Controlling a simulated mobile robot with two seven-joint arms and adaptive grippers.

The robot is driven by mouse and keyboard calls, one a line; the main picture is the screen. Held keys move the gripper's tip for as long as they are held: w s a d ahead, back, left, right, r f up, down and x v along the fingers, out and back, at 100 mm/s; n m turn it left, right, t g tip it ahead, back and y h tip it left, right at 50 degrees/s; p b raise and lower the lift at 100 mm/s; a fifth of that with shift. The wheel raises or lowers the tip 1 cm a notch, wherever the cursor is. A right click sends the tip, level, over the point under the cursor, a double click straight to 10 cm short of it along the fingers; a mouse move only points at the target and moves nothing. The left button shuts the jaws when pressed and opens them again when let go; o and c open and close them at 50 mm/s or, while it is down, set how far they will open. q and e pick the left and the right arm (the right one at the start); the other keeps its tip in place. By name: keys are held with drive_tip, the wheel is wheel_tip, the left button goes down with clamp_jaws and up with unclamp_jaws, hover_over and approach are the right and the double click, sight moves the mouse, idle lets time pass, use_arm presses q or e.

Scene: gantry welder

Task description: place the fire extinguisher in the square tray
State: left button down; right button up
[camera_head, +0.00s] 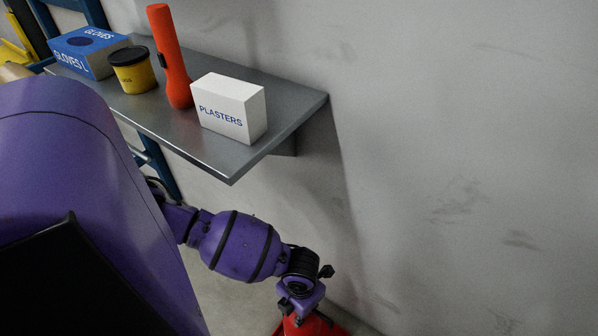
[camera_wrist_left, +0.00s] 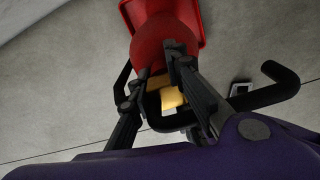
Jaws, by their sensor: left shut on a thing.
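The fire extinguisher (camera_wrist_left: 160,42) is red with a brass-yellow neck and black fittings. My left gripper (camera_wrist_left: 162,72) is shut on it near the neck in the left wrist view. A red square tray (camera_wrist_left: 201,14) shows behind the extinguisher's far end, on or near the floor. The extinguisher overlaps the tray in this view; I cannot tell whether its base touches it. In the head view my left gripper (camera_head: 302,300) is at the bottom edge above red surfaces that are cut off by the frame. My right gripper is not in view.
A grey wall shelf (camera_head: 215,158) holds a white plasters box (camera_head: 230,108), a red-orange torch (camera_head: 170,60), a yellow tub (camera_head: 131,72) and a blue gloves box (camera_head: 88,50). My left arm passes below the shelf, close to the wall (camera_head: 450,150). Concrete floor (camera_wrist_left: 70,100) lies around the tray.

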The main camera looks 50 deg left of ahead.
use_arm(q)
drive_tip(key=shift+w+f, duration=0.1)
drive_tip(key=shift+w, duration=0.25)
drive_tip(key=shift+w+a+f+b, duration=0.15)
drive_tip(key=shift+f+b, duration=0.45)
drive_tip(key=shift+f, duration=1.05)
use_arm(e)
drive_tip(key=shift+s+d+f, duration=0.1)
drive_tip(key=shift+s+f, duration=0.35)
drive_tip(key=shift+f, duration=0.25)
use_arm(q)
drive_tip(key=c, duration=2.1)
unclamp_jaws()
drive_tip(key=shift+s+f, duration=0.25)
drive_tip(key=o, duration=0.5)
drive_tip(key=shift+c, duration=0.2)
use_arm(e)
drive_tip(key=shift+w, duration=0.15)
